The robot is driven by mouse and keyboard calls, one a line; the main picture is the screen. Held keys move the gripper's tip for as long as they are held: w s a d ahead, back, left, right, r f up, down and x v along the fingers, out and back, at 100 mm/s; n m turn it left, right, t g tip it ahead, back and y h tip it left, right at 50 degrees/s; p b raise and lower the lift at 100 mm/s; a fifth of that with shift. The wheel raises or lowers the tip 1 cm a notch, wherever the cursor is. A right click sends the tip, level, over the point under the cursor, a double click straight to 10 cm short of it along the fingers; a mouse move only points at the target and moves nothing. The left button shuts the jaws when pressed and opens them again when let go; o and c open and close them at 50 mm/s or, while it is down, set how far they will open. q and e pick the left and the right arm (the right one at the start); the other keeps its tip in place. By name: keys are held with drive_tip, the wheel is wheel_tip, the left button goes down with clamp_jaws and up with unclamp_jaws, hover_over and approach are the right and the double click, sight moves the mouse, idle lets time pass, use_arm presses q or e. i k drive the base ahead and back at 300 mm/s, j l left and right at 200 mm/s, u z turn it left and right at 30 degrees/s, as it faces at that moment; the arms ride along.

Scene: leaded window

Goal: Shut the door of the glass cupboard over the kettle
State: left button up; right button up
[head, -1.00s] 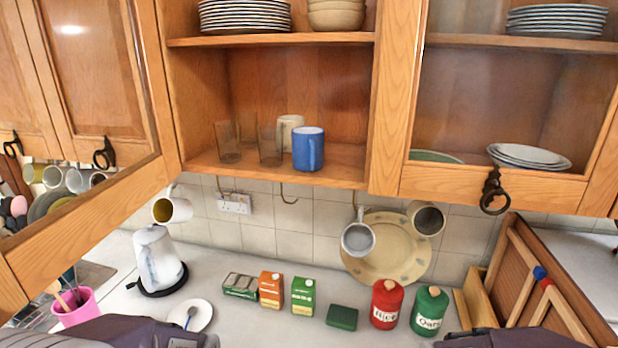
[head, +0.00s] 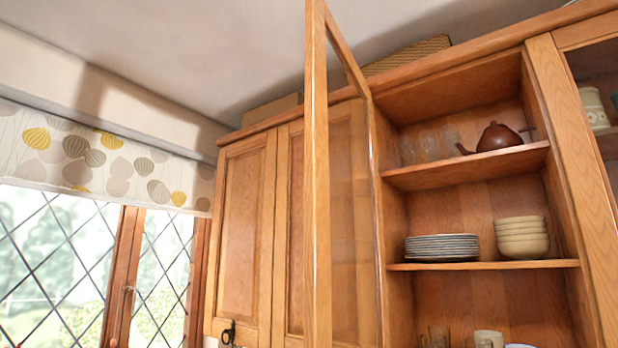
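The glass cupboard (head: 396,280) stands open in the head view, with its shelves exposed. Its glazed door (head: 317,180) is swung out towards me at the cupboard's left side and is seen nearly edge-on. A brown teapot (head: 498,137) and some glasses (head: 430,146) are on the upper shelf. A stack of plates (head: 441,247) and a stack of cream bowls (head: 521,237) are on the shelf below. The kettle is out of view. The door's handle cannot be seen. Neither of my grippers is in view.
A closed wooden cupboard (head: 242,225) with a dark ring handle (head: 229,333) is left of the open door. A leaded window (head: 60,265) with a patterned blind (head: 100,160) is at the far left. Another glass-fronted cupboard (head: 575,150) is at the right.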

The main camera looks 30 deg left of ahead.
sight(319, 22)
drive_tip(key=i+j, duration=0.15)
drive_tip(key=j, duration=0.25)
drive_tip(key=i+j+z, duration=0.1)
drive_tip(key=j, duration=0.25)
drive_tip(key=i+j, duration=0.15)
drive_tip(key=j, duration=0.25)
drive_tip(key=i+j+z, duration=0.1)
drive_tip(key=j, duration=0.3)
drive_tip(key=i, duration=0.05)
